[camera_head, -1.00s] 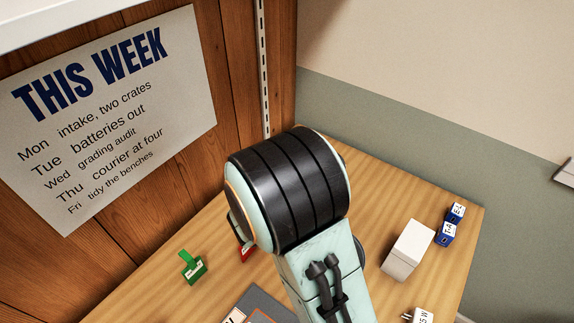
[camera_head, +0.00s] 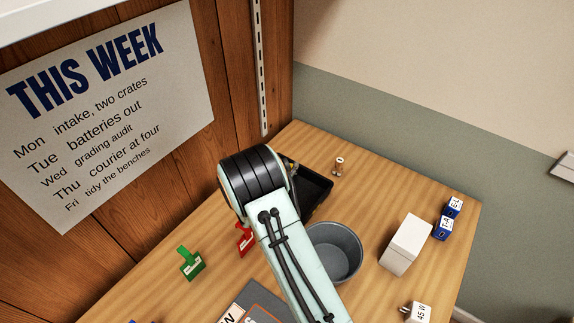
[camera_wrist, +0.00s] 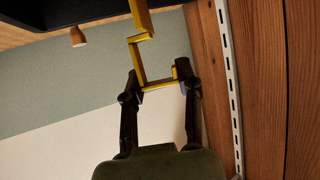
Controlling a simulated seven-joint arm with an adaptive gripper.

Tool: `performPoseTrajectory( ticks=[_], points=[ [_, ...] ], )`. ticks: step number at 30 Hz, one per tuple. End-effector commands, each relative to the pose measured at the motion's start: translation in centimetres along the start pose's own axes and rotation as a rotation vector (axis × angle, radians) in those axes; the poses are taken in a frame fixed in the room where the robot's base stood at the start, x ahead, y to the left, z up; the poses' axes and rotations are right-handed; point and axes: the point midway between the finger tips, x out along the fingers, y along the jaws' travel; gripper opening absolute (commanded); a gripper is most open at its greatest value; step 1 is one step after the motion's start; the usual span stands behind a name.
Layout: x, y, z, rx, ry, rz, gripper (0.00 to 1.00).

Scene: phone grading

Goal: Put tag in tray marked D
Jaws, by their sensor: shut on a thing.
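A thin, angular yellow piece (camera_wrist: 157,84), which I take to be the tag, lies between the fingertips of my gripper (camera_wrist: 160,80) in the wrist view. My gripper is shut on it. Its stepped yellow strip runs up toward a dark shape at the top left. In the head view my arm hides the gripper, and only a small yellow bit (camera_head: 291,163) shows beside it. A black tray (camera_head: 318,203) stands just right of the arm's end, partly hidden by it. No letter on the tray is readable.
A grey bin (camera_head: 350,270) stands near the arm. A white box (camera_head: 407,247), blue-and-white blocks (camera_head: 444,228), a green stand (camera_head: 191,263) and a red stand (camera_head: 244,240) are around it. A small copper-topped piece (camera_head: 339,166) is beyond the tray. The wooden wall is close on the left.

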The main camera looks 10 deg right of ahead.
Motion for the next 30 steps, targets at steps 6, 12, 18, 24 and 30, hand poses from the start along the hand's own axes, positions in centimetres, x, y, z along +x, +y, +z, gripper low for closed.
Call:
performPoseTrajectory(
  ticks=[6,12,18,24,30],
  points=[
    [0.1,0.0,0.3,-0.001,-0.001,0.0,0.55],
    [0.1,0.0,0.3,0.0,-0.001,0.0,0.59],
    [-0.2,0.0,-0.1,0.0,-0.001,0.0,0.59],
    [-3.9,-0.2,0.0,-0.003,-0.002,-0.004,0.59],
    [-8.5,-0.1,0.0,-0.004,-0.002,-0.004,0.59]
  ],
)
